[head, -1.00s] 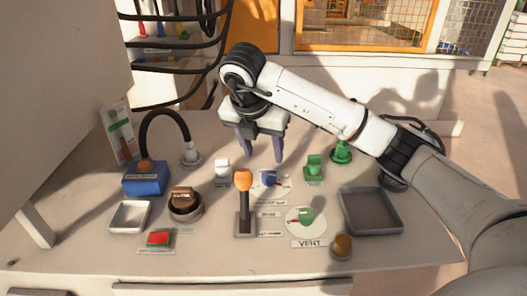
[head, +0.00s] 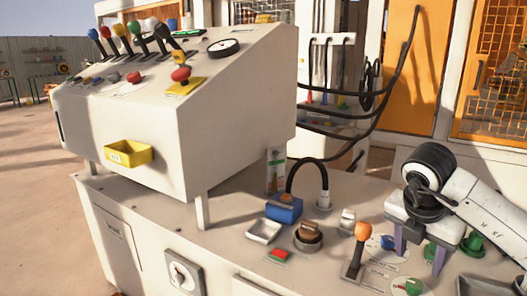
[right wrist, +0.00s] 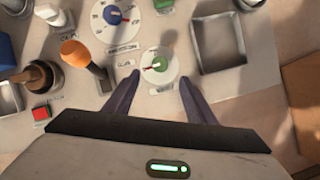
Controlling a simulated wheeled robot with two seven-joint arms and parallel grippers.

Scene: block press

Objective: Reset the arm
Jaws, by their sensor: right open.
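My right gripper (head: 418,258) is open and empty at the right of the head view, above the table panel. In the right wrist view its two fingers (right wrist: 160,80) point toward a round white dial with a green knob (right wrist: 160,64), with nothing between them. My right arm (head: 487,206) comes in from the right edge. My left gripper is in neither current view.
An orange-topped lever (head: 360,240) and a dial with a blue knob (head: 388,242) stand beside the gripper. Further left are a blue box (head: 284,208), a white tray (head: 263,230) and a red button (head: 280,254). A tall sloped console (head: 190,110) stands on the table's left.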

